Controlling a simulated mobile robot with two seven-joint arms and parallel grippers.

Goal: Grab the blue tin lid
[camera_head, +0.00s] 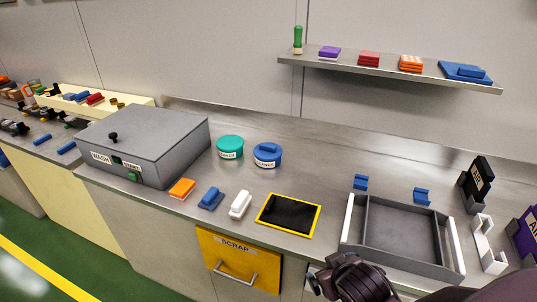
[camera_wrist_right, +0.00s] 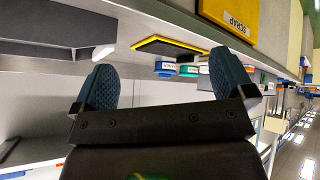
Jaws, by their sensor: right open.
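The blue tin (camera_head: 267,158) stands on the steel counter with its blue lid (camera_head: 267,148) on top, a white label on its front. A teal tin (camera_head: 230,148) stands just to its left. In the right wrist view a small blue tin (camera_wrist_right: 165,69) shows beyond the fingers, beside a teal one (camera_wrist_right: 188,71). My right gripper (camera_head: 332,282) is at the counter's front edge, in front of the grey tray and well apart from the blue tin. In the wrist view its fingers (camera_wrist_right: 165,84) are spread with nothing between them. My left gripper is not in view.
A yellow-edged black mat (camera_head: 289,215) lies between my right gripper and the tins. A grey tray (camera_head: 402,234) is at right, a grey wash box (camera_head: 143,140) at left. An orange sponge (camera_head: 182,188), a blue brush (camera_head: 211,198) and a white block (camera_head: 240,204) line the front.

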